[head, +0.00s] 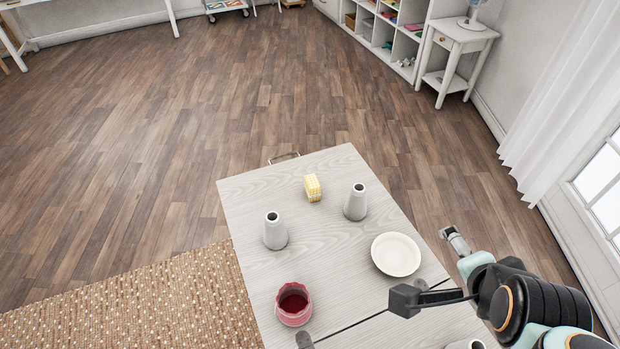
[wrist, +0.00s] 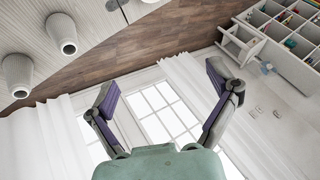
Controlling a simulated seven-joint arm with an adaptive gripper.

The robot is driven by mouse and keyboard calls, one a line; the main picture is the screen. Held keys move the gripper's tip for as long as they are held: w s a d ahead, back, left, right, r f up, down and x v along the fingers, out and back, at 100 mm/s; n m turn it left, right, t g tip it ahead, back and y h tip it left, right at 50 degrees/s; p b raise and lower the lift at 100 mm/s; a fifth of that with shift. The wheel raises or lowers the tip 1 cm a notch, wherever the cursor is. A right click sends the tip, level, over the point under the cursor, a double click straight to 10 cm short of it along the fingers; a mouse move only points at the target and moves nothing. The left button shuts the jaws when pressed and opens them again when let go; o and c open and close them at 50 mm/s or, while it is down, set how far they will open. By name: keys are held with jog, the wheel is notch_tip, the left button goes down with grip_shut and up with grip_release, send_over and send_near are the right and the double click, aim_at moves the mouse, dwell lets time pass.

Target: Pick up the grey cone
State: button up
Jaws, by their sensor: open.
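Two light grey, tapered, hollow-topped cones stand upright on the table: one left of centre (head: 275,232) and one further right (head: 356,203). They look alike, so I cannot tell them apart by colour. Two such cones also show at the left of the wrist view, a nearer-centre one (wrist: 62,36) and one at the edge (wrist: 17,76). My gripper (wrist: 162,80) is open and empty, its fingers spread wide. In the head view, my gripper (head: 455,241) is beyond the table's right edge, apart from both cones.
The pale wood table (head: 330,240) also holds a yellow block (head: 313,188), a white plate (head: 396,254) and a red bowl (head: 293,304). Another pale object (head: 465,344) is cut off at the bottom edge. A curtained window (head: 605,190) is on the right. Open tabletop separates the cones.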

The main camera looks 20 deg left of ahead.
jog(key=w+a+r+m+t, duration=0.2)
jog(key=w+a+m+t, duration=0.2)
jog(key=w, duration=0.5)
jog(key=w+a+m+t+y, duration=0.1)
jog(key=w+a+m, duration=0.1)
jog(key=w+a, duration=0.2)
jog(key=m+g+y, duration=0.2)
jog(key=m+y, duration=0.6)
jog(key=m, duration=0.3)
send_over(276, 236)
jog(key=f, duration=1.2)
jog(key=w+f, duration=0.1)
jog(key=f, duration=0.5)
jog(key=shift+d+f, duration=0.2)
jog(key=shift+f, duration=0.2)
jog(key=f, duration=0.2)
jog(key=s+f+m, duration=0.1)
jog(key=shift+s+f, duration=0.1)
jog(key=shift+f, duration=1.75)
notch_tip(276, 236, down, 2)
jog(key=shift+f, duration=0.1)
jog(key=shift+x, duration=1.15)
jog(key=shift+w+a+f, duration=0.25)
jog(key=shift+w+f, duration=0.05)
